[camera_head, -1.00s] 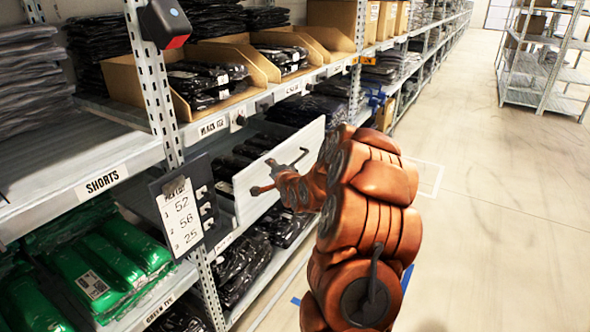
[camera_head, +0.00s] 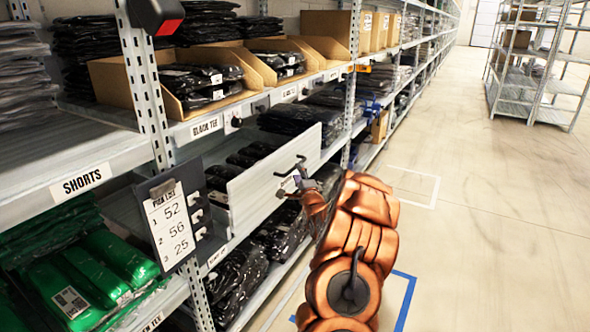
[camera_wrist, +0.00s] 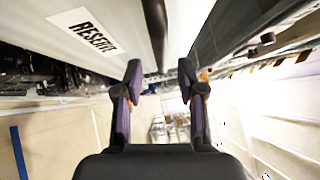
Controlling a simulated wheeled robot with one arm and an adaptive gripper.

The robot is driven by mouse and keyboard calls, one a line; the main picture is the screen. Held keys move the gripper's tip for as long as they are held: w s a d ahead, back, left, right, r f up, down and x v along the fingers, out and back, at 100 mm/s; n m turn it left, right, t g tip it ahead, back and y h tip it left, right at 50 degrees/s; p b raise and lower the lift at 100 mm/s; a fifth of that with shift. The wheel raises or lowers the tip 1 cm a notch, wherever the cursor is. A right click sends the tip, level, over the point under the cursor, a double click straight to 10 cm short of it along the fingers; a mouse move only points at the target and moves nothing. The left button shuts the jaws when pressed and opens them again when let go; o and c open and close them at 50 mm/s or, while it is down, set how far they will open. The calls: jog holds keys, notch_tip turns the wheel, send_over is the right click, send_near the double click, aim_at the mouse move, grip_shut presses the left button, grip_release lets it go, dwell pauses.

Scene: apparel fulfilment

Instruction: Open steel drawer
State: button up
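The steel drawer (camera_head: 255,185) has a pale grey front panel in the middle shelf bay, with dark packs showing behind its top edge. In the wrist view its front (camera_wrist: 60,50) fills the upper left and carries a RESERVE label (camera_wrist: 95,32). A dark bar (camera_wrist: 156,30), seemingly its handle, runs down between my fingertips. My gripper (camera_head: 279,183) is at the drawer front. In the wrist view my gripper (camera_wrist: 160,72) has its two fingers apart, one either side of the bar, with a visible gap. I cannot tell whether they touch the bar.
A pick list board (camera_head: 172,225) hangs on the shelf post left of the drawer. Bagged green garments (camera_head: 95,270) lie at lower left, and cardboard bins (camera_head: 190,85) stand above. The aisle floor (camera_head: 480,230) on the right is clear. Another rack (camera_head: 530,85) stands at the far right.

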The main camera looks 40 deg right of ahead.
jog(key=shift+x, duration=2.15)
jog(key=shift+a, duration=0.1)
grip_shut()
